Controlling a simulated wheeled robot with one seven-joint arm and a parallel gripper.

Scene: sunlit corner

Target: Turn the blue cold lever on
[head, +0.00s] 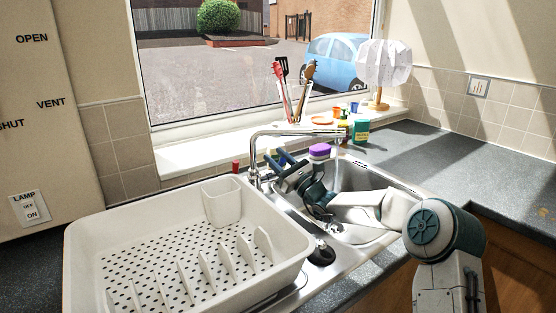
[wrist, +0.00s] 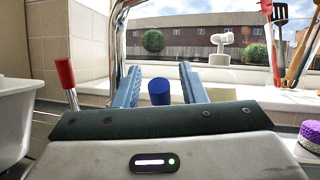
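The blue cold lever (wrist: 159,91) shows its round blue cap in the wrist view, between the two blue fingers of my gripper (wrist: 161,70). The fingers are apart, with a gap on both sides of the cap. I cannot tell how deep the cap lies between them. In the head view my gripper (head: 275,156) is beside the chrome tap (head: 255,160), over the back of the sink. There the blue lever cannot be made out behind the gripper. The red-capped lever (head: 236,166) stands left of the tap; it also shows in the wrist view (wrist: 66,75).
A white dish rack (head: 85,245) fills the left counter beside the sink (head: 360,180). A purple-topped item (head: 319,150) is right of my gripper. Utensils (head: 290,90), bottles and a lamp (head: 384,65) stand along the windowsill. The right counter (head: 450,165) is clear.

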